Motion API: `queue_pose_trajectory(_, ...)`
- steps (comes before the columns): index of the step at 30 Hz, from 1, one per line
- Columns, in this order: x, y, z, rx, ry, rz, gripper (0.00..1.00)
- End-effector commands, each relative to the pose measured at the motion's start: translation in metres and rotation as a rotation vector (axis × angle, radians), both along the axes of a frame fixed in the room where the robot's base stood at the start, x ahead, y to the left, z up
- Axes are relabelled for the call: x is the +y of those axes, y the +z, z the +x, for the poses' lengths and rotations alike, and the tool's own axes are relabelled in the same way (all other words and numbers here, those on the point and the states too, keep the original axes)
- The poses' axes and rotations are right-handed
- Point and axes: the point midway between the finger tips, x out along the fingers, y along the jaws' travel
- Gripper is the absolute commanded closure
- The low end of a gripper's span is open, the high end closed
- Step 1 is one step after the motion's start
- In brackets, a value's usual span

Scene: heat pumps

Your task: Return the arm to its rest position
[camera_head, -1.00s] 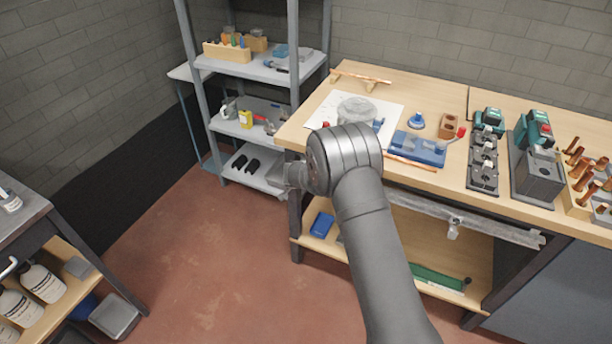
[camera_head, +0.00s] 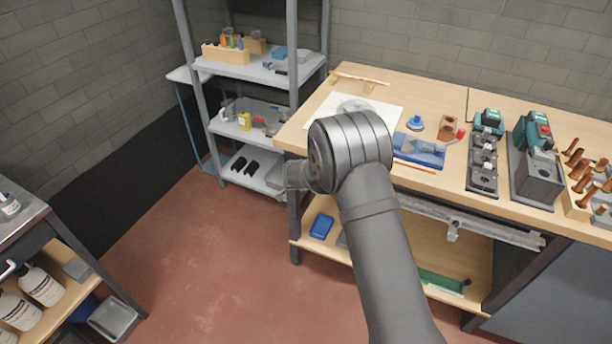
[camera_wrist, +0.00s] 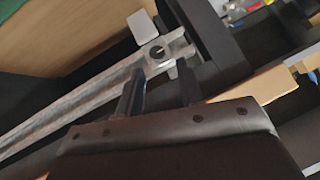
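My arm shows in the camera_head view, its large grey joint in front of the workbench's near left corner. My gripper (camera_wrist: 158,88) shows in the wrist view as two dark fingers standing apart with nothing visible between them. In the camera_head view its fingers cannot be made out. Behind the fingers in the wrist view is a grey metal rail (camera_wrist: 75,108) with a round-holed end. The fingers overlap it in the picture; I cannot tell how far apart they are from it.
The wooden workbench (camera_head: 462,98) carries a white sheet (camera_head: 393,112), a blue tool (camera_head: 420,150), pumps (camera_head: 533,130) and copper fittings (camera_head: 580,178). A metal shelf unit (camera_head: 262,72) stands behind left. A side bench (camera_head: 18,228) is at lower left. The red floor (camera_head: 190,250) between is clear.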

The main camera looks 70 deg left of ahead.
Motion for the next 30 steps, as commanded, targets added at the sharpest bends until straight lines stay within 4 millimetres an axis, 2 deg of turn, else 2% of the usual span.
queue_pose_trajectory(5, -0.006, 0.005, -0.005, 0.000, 0.002, -0.002, 0.65)
queue_pose_trajectory(14, -0.006, 0.003, -0.005, 0.001, 0.002, -0.003, 0.65)
queue_pose_trajectory(30, 0.017, -0.024, 0.008, 0.002, 0.003, -0.004, 0.65)
